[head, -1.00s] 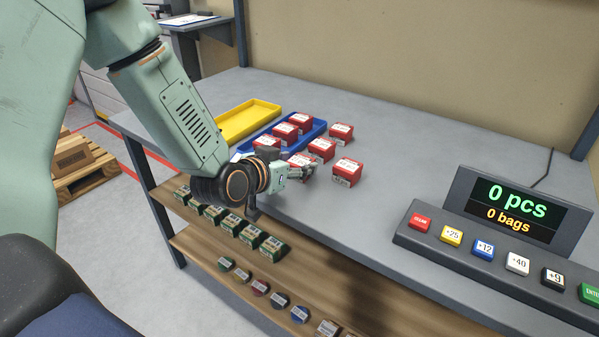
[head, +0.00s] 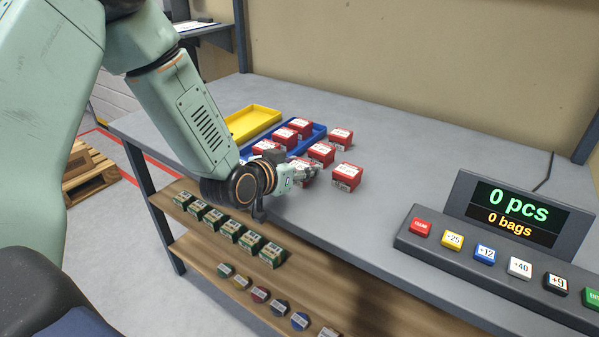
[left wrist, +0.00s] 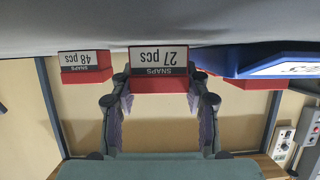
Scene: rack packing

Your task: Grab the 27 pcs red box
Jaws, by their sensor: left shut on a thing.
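The red box labelled "27 pcs" (left wrist: 160,83) shows in the left wrist view, with its label upside down. It sits between the two fingers of my left gripper (left wrist: 160,100), which is shut on it. In the head view my left gripper (head: 303,177) is at this red box (head: 302,165) on the grey table, partly hiding it. Whether the box is clear of the table cannot be told. My right gripper is not in view.
Other red boxes stand close by (head: 347,176) (head: 321,152) (head: 340,138). A "48 pcs" box (left wrist: 86,70) is beside the held one. Several sit in the blue tray (head: 318,130), beside a yellow tray (head: 252,121). A counter display (head: 512,212) with buttons stands right.

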